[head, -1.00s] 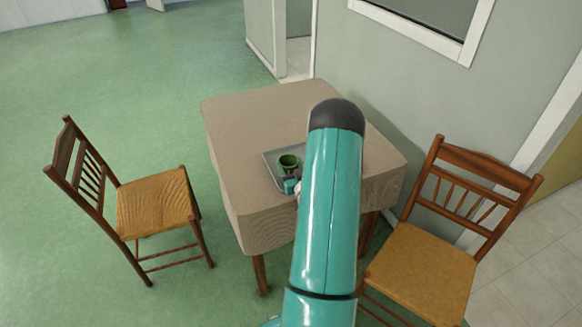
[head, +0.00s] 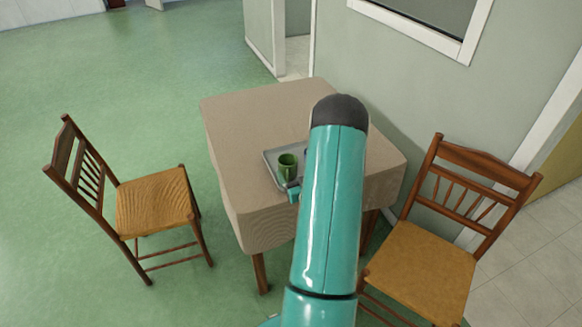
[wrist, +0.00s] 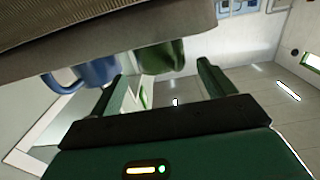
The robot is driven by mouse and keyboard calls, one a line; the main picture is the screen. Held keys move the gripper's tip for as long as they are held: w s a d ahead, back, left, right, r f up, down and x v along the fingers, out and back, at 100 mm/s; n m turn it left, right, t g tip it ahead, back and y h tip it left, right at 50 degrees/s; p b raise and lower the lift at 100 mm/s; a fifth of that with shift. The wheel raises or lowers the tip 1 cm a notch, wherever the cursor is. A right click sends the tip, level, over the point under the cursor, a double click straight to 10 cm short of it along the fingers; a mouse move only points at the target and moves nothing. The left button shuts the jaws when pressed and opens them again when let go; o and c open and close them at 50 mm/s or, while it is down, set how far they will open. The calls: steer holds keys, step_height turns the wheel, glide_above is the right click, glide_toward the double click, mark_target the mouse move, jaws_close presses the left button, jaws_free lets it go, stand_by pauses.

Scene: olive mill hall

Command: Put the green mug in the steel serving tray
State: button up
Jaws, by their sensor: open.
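The green mug (head: 287,163) stands upright in the steel serving tray (head: 270,157) on the table. The right part of the tray is hidden behind my arm. My gripper (head: 293,190) shows only in part at the tray's near edge, just in front of the mug. The wrist view is turned upside down. There my gripper (wrist: 158,85) is open and empty, its fingers apart. The green mug (wrist: 165,57) is beyond the fingertips, in the gap between them, and its base is hidden behind a grey edge.
A blue mug (wrist: 92,72) is beside the green one in the wrist view; my arm may hide it in the head view. The cloth-covered table (head: 255,115) is clear at the back left. Wooden chairs stand left (head: 155,200) and right (head: 425,265), with a wall behind.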

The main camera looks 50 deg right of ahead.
steer(key=v, duration=0.8)
steer(key=w+a+r+n+g+y, duration=0.25)
steer(key=w+a+r, duration=0.25)
steer(key=w+r, duration=0.6)
steer(key=w+a+r+n+g+y, duration=0.1)
steer(key=w+a+r+g+y, duration=0.15)
steer(key=a+r, duration=0.65)
steer(key=s+a+r+g+y, duration=0.1)
steer(key=s+a+r, duration=0.1)
steer(key=a, duration=0.6)
steer(key=s+a+r+g, duration=0.1)
steer(key=s+a+r, duration=0.15)
steer(key=a, duration=0.55)
steer(key=s+a+r+n+g+y, duration=0.2)
steer(key=s+a+r+y, duration=0.1)
steer(key=s+a, duration=0.9)
steer(key=shift+s+r+n+g, duration=0.35)
steer(key=shift+r+g, duration=0.05)
